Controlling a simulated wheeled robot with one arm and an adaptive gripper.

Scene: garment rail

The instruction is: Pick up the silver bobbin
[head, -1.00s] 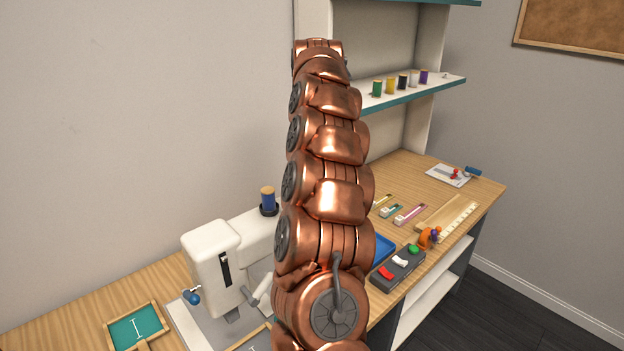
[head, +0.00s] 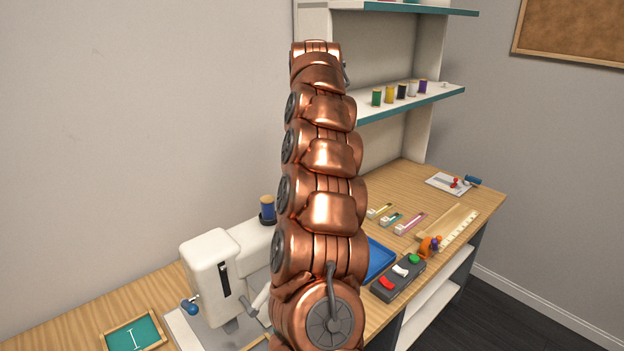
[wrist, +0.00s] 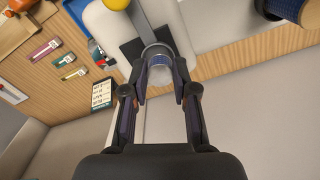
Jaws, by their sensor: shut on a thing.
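My gripper (wrist: 159,88) is shut on the silver bobbin (wrist: 157,51) in the wrist view. The bobbin shows a pale metal rim and a bluish-grey side between the two fingertips. The white sewing machine (wrist: 115,32) lies beyond it, with a dark plate close behind the bobbin. I cannot tell how far the bobbin is from the machine. In the head view my arm hides the bobbin and most of the gripper; the sewing machine (head: 209,264) stands at the lower left.
A blue thread spool (head: 268,208) stands upright on the machine. A blue tray (head: 379,258) and a button box (head: 399,277) are right of my arm. The shelf (head: 415,102) holds several spools. A teal-lined wooden tray (head: 133,337) is at lower left.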

